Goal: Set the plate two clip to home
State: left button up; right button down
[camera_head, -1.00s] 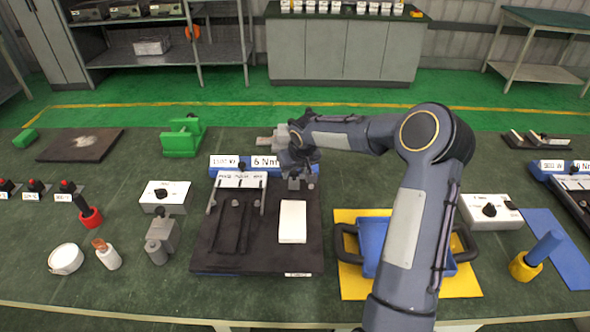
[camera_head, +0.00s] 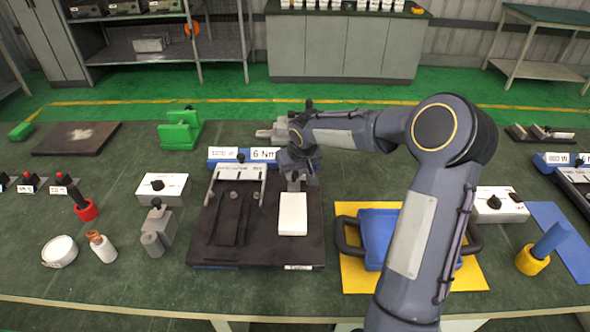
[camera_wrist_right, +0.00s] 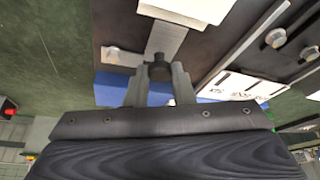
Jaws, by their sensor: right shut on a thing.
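My right gripper (camera_head: 297,183) is over the far right part of the dark fixture board (camera_head: 270,251), just behind the white block (camera_head: 293,215). In the right wrist view its two fingers (camera_wrist_right: 158,82) are closed around a small black knob (camera_wrist_right: 159,70). The knob sits at the end of a grey metal strip (camera_wrist_right: 165,42), which looks like the clip and reaches toward the white block (camera_wrist_right: 185,8). In the head view the gripper hides most of this strip. My left gripper is not in view.
A white labelled bar (camera_head: 240,173) stands left of my gripper. A blue unit with a "6 Nm" sign (camera_head: 264,154) is behind the board. A blue tray (camera_head: 377,240) on a yellow mat (camera_head: 350,282) lies right, under my arm. A grey clamp (camera_head: 157,228) stands left.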

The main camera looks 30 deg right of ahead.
jog(key=shift+s+a, duration=0.4)
jog(key=shift+s, duration=0.2)
jog(key=c, duration=1.3)
grip_release()
jog(key=shift+s, duration=0.1)
jog(key=shift+o, duration=0.2)
jog(key=v, duration=0.7)
jog(key=shift+r, duration=0.35)
jog(key=shift+s, duration=0.15)
